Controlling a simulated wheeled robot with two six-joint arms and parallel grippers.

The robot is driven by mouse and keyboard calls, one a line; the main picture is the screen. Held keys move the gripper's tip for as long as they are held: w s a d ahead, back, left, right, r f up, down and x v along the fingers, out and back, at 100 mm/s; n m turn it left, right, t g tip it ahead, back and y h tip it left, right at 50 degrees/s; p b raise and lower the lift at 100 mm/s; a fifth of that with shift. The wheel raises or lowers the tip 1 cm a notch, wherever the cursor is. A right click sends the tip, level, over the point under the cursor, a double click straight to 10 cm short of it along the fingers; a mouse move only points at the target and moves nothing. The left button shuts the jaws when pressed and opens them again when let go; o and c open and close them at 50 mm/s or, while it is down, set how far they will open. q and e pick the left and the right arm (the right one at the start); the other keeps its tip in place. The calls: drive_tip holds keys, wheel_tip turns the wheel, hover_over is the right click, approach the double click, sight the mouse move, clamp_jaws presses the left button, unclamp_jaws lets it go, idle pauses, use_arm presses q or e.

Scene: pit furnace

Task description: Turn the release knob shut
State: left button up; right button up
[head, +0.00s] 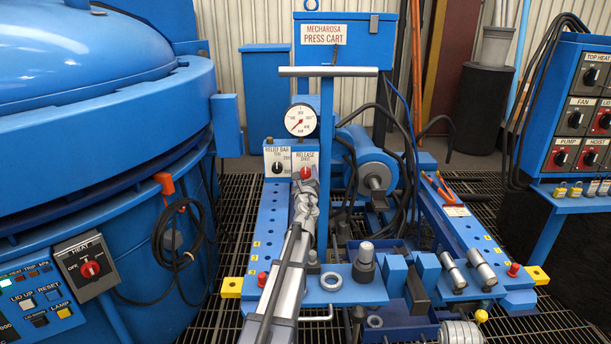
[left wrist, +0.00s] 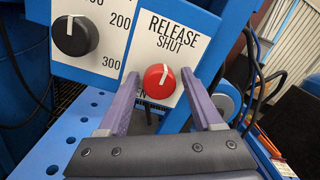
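The red release knob (head: 306,173) is on the white panel below the pressure gauge, under the words RELEASE and SHUT. In the left wrist view the knob (left wrist: 158,82) shows whole, and its white mark points up and slightly right, toward the word SHUT. A lower label is mostly hidden behind the knob and a finger. My left gripper (head: 304,196) reaches up to the panel from below. In the left wrist view its purple fingers (left wrist: 160,88) are apart, one each side of the knob, with gaps showing between them and it. My right gripper is not in view.
A black knob (left wrist: 75,36) with a number scale sits left of the red one. The gauge (head: 301,120) is just above. A blue cylinder (head: 368,160) with hoses stands to the right. The cart's blue deck (head: 340,287) holds posts and blocks. The furnace (head: 100,130) is at left.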

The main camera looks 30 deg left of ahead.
use_arm(q)
drive_tip(key=shift+o, duration=0.4)
drive_tip(key=shift+s, duration=0.1)
drive_tip(key=v, duration=0.7)
drive_tip(key=shift+s+d, duration=0.2)
drive_tip(key=shift+s, duration=0.1)
